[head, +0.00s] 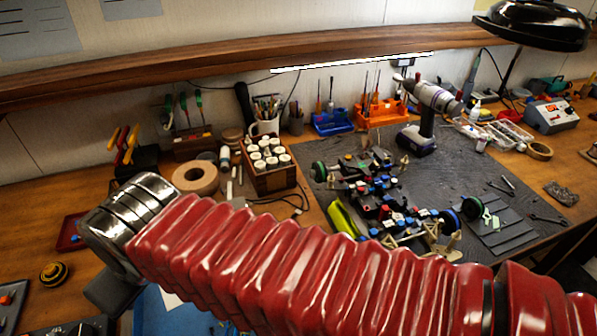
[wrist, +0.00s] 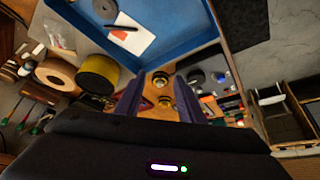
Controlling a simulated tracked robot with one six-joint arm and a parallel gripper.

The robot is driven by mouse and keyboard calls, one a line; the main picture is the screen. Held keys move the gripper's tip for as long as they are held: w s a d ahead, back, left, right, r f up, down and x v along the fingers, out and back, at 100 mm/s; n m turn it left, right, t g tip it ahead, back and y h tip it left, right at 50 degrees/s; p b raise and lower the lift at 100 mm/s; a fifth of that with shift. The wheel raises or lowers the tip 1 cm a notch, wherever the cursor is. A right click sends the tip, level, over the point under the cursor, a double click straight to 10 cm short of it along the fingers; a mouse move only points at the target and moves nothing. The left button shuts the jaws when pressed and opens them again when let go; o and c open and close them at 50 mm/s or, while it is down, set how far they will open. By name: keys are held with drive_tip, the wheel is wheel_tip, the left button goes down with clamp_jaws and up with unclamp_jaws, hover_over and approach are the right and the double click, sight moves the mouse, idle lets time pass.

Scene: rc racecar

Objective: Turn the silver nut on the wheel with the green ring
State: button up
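The RC car chassis (head: 385,205) stands on the grey mat, right of centre in the head view. A black wheel with a green ring (head: 319,171) is at its far left corner. The silver nut is too small to make out. Wheels with blue rings (head: 470,208) are at the chassis's right end. My gripper (wrist: 160,92) shows in the wrist view with its two fingers apart and nothing held between them. In the head view my arm reaches left, well away from the wheel, and the fingertips are hidden.
A blue tray (wrist: 208,35) is ahead of my fingers in the wrist view. A tan tape roll (head: 195,177) and a wooden box of white-capped jars (head: 270,182) stand left of the chassis.

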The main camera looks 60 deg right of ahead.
sight(310, 174)
drive_tip(key=d+f+n+g+h, duration=0.1)
drive_tip(key=d+n+g+h, duration=0.3)
drive_tip(key=d, duration=1.3)
drive_tip(key=w+d+f+n+g+h, duration=0.1)
drive_tip(key=d+n+g+h, duration=0.3)
drive_tip(key=d+g, duration=0.7)
drive_tip(key=d+h, duration=0.1)
drive_tip(key=d, duration=0.5)
drive_tip(key=shift+w+n+h, duration=0.15)
drive_tip(key=shift+n+h, duration=0.15)
drive_tip(key=shift+f, duration=0.1)
drive_tip(key=x, duration=1.3)
drive_tip(key=shift+s+d+f, duration=0.15)
drive_tip(key=shift+s+d, duration=0.05)
drive_tip(key=shift+s, duration=0.1)
drive_tip(key=shift+c, duration=0.6)
clamp_jaws()
